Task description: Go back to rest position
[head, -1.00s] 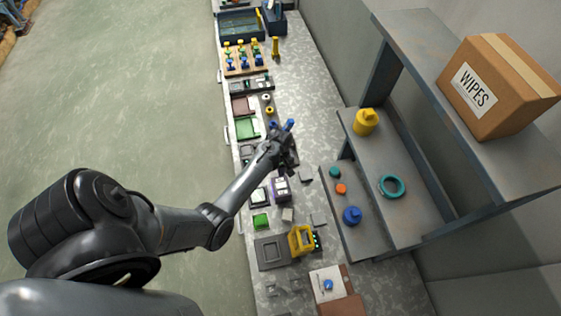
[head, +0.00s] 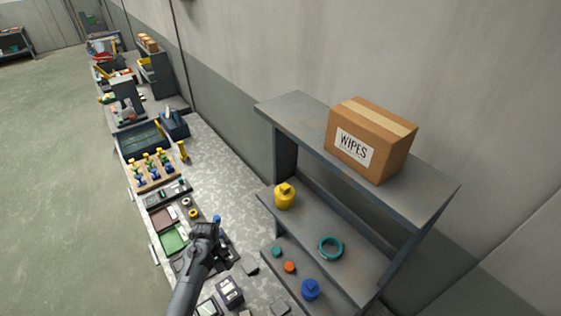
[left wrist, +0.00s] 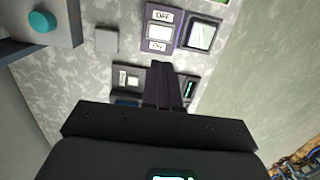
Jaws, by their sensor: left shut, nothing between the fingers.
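My left gripper (head: 207,228) is over the speckled workbench (head: 225,190) in the head view, near the green tray. In the left wrist view my left gripper (left wrist: 163,78) points at the bench, with its fingers shut and empty. My right gripper is in neither view.
A grey shelf (head: 275,105) on the right carries a WIPES carton (head: 385,150), a yellow bottle (head: 284,198), a teal ring (head: 331,240) and a blue container (head: 311,289). A dark blue bin (head: 141,140) and a rack with several coloured parts (head: 153,172) stand farther along. The left floor is clear.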

